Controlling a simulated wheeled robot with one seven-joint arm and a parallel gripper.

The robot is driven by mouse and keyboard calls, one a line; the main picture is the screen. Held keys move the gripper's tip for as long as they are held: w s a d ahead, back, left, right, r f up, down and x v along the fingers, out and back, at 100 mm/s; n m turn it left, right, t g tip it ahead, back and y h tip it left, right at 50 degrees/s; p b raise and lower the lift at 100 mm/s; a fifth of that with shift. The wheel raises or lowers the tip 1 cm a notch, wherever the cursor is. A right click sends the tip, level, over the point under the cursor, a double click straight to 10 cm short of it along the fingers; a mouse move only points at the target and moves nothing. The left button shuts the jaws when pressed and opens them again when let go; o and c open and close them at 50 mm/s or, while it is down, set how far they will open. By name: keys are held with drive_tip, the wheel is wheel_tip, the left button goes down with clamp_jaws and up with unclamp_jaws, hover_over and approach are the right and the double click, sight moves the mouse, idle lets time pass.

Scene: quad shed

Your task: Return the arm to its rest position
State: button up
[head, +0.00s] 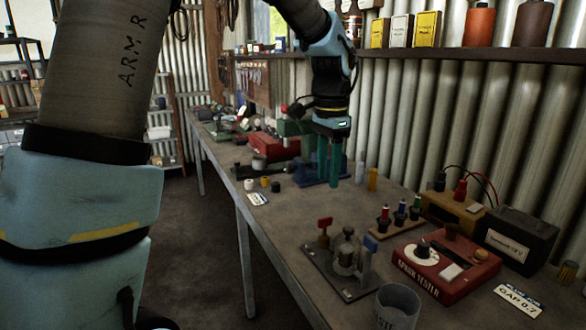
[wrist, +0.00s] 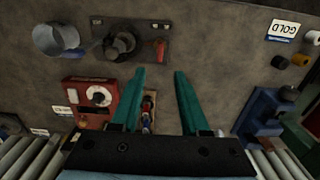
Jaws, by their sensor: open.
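My gripper (head: 329,172) hangs from my arm above the workbench (head: 222,158), its teal fingers pointing down. In the wrist view my gripper (wrist: 164,92) is open, with nothing between the fingertips. Below it in that view is the brown bench top. A small wooden stand (head: 400,217) with several coloured-top plugs is to its right in the head view. It shows partly between and behind the fingers in the wrist view (wrist: 149,108).
A red spark tester (head: 446,262), a metal fixture (head: 343,262), a grey cup (head: 397,305) and a black battery (head: 514,240) crowd the near bench. A blue vise (head: 318,172) stands close behind my gripper. A shelf (head: 480,54) with bottles and boxes runs along the corrugated wall.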

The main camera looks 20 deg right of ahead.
drive_tip(key=s+a+f+n, duration=0.1)
drive_tip(key=a+f+n, duration=0.2)
drive_tip(key=a, duration=0.7)
drive_tip(key=s+a+f+n+t, duration=0.1)
drive_tip(key=a+f+n, duration=0.2)
drive_tip(key=a+n, duration=0.4)
drive_tip(key=s+a+f+n, duration=0.2)
drive_tip(key=a+f+n, duration=0.2)
drive_tip(key=a, duration=0.9)
drive_tip(key=shift+a+n+t, duration=0.15)
drive_tip(key=shift+n+t, duration=0.15)
drive_tip(key=shift+n, duration=0.2)
drive_tip(key=shift+w+f, duration=0.1)
